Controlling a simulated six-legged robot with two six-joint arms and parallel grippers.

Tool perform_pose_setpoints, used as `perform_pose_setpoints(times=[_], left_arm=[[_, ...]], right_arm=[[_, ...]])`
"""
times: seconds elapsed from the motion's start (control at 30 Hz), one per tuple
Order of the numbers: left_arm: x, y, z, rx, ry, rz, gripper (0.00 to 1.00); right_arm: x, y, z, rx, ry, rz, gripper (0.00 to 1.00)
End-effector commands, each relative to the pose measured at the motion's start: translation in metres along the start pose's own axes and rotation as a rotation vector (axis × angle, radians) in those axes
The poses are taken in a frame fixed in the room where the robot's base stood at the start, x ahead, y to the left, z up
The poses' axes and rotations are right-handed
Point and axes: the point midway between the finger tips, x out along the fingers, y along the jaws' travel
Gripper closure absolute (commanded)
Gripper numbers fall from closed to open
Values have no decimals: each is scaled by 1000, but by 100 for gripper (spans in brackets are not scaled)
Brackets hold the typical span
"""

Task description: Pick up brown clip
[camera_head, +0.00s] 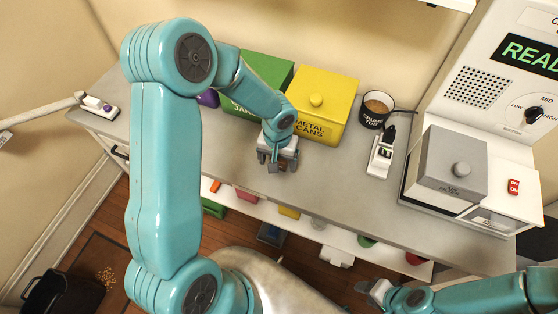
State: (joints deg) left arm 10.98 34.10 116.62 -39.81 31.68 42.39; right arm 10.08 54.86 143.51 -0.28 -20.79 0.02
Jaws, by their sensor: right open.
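A small brownish piece (282,168), perhaps the brown clip, shows on the grey counter under my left gripper. It is too small and too covered to be sure. My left gripper (277,162) points down just over it, in front of the yellow box, with its fingers apart on either side. I cannot tell whether they touch it. My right gripper (374,291) is low at the bottom right, in front of the counter, open and apart from the things on it.
A green box (263,70) and a yellow box (322,97) stand behind my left gripper. A dark cup (375,110), a white switch device (381,155) and a large grey-white machine (455,165) stand to the right. The counter's middle front (340,190) is clear.

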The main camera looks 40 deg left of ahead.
Motion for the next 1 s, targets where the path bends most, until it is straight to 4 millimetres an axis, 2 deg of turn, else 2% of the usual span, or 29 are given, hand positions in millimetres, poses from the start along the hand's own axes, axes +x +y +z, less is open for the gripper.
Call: perform_pose_setpoints(times=[0.03,0.13,0.37,0.4,0.47,0.53,0.57,0.87,1.0], left_arm=[[8,0,0,0,-3,-1,17],[17,0,-1,-1,-1,0,17],[19,1,-2,0,2,0,17],[19,1,-2,0,2,0,24],[19,1,-2,0,1,0,43],[19,1,-2,0,1,0,66],[19,1,-2,0,1,0,72],[17,1,-2,-1,2,0,72],[8,1,-2,-2,4,0,72]], right_arm=[[0,0,0,0,0,0,57],[0,0,0,0,0,0,57],[0,0,0,0,0,0,57],[0,0,0,0,0,0,57],[0,0,0,0,0,0,57],[0,0,0,0,0,0,57],[0,0,0,0,0,0,57],[0,0,0,0,0,0,57],[-1,0,0,0,0,0,57]])
